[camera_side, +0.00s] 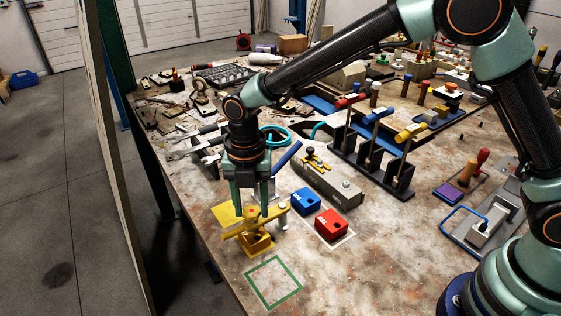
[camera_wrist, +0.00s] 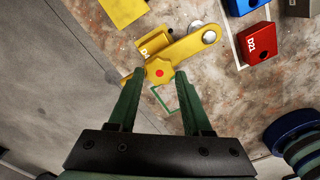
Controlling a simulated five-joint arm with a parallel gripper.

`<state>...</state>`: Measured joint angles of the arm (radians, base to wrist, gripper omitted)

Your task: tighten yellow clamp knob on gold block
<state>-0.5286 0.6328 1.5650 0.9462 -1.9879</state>
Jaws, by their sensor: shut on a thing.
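The yellow clamp knob (camera_wrist: 160,73), lobed with a red dot at its centre, sits on a yellow clamp arm (camera_wrist: 190,47) in the wrist view. My gripper (camera_wrist: 159,75) has one finger on each side of the knob and is shut on it. The gold block (camera_wrist: 150,43) lies beside and partly under the clamp arm; its lower part also shows in the side view (camera_side: 260,246). The arm's other end meets a silver post (camera_side: 283,217). In the side view my gripper (camera_side: 251,212) points straight down and its fingers hide part of the knob.
A blue block (camera_side: 306,201) and a red block (camera_side: 331,225) stand to the right. A yellow plate (camera_side: 226,215) lies to the left. A green-outlined square (camera_side: 273,282) on the table is empty. A black rack (camera_side: 365,160) of coloured-handled tools stands behind. The table's left edge is close.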

